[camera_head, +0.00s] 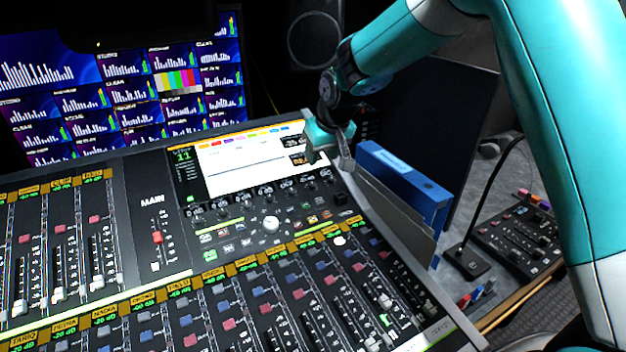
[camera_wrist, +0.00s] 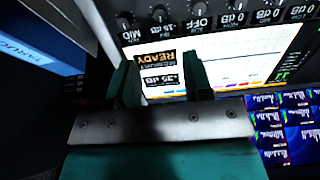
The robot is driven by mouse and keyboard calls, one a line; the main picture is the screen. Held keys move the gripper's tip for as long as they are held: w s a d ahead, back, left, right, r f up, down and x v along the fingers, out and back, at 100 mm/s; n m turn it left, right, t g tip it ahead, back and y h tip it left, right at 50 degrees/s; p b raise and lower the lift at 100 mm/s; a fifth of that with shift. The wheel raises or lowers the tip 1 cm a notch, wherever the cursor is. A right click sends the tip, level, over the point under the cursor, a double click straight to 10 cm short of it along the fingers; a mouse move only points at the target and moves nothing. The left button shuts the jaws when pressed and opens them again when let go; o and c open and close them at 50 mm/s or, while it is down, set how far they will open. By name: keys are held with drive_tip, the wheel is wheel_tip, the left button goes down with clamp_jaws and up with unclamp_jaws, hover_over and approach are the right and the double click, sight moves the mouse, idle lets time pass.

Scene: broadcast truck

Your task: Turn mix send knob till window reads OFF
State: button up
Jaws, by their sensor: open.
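The mixing console's lit screen (camera_head: 245,160) has a row of small dark knobs (camera_head: 252,197) along its lower edge. In the wrist view the screen (camera_wrist: 225,60) appears upside down, with knobs beyond it and small windows that seem to read MID, a dB value, OFF and 0 dB. Two dark windows on the screen seem to read READY (camera_wrist: 155,60) and a dB value, perhaps -35 dB (camera_wrist: 160,82). I cannot tell which knob is the mix send. My gripper (camera_wrist: 160,72) is open and empty over the screen's right end; in the head view its tips (camera_head: 345,158) are partly hidden.
A blue binder (camera_head: 405,180) stands upright just right of my gripper; it also shows in the wrist view (camera_wrist: 40,55). Faders (camera_head: 240,310) fill the console's front. Monitors (camera_head: 120,90) stand behind. A smaller control panel (camera_head: 520,235) and a gooseneck microphone (camera_head: 468,258) are at right.

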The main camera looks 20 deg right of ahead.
sight(313, 183)
drive_tip(key=p+x, duration=0.1)
drive_tip(key=x, duration=1)
drive_tip(key=shift+w+a+f+p, duration=0.1)
drive_tip(key=shift+w+f+p, duration=0.05)
drive_tip(key=shift+f+p, duration=0.15)
clamp_jaws()
